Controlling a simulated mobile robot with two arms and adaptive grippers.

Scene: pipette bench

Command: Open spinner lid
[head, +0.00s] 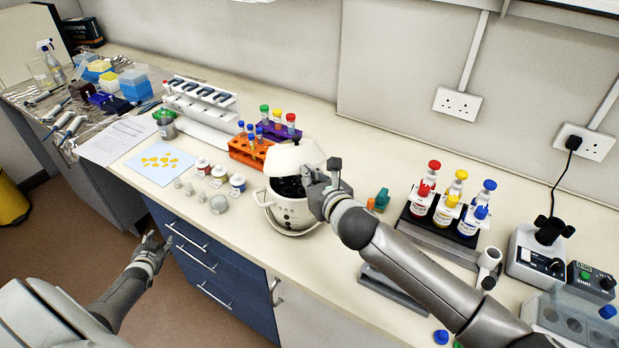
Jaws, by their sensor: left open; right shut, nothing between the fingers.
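The spinner (288,212) is a small white round device on the bench, in the middle of the head view. Its white lid (287,160) is tilted up at the back, and the dark interior shows between lid and body. My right gripper (322,180) is shut and empty at the right side of the spinner, in front of the lid's right edge. I cannot tell whether it touches the lid. My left gripper (152,246) is open and empty, low at the left, in front of the blue drawers and away from the spinner.
Orange (247,155) and purple (268,133) tube racks stand close behind and left of the spinner. Small jars (219,204) are to its left. A black rack (437,226) with colour-capped bottles stands to the right, behind my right arm. A pipette stand (200,105) is further back.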

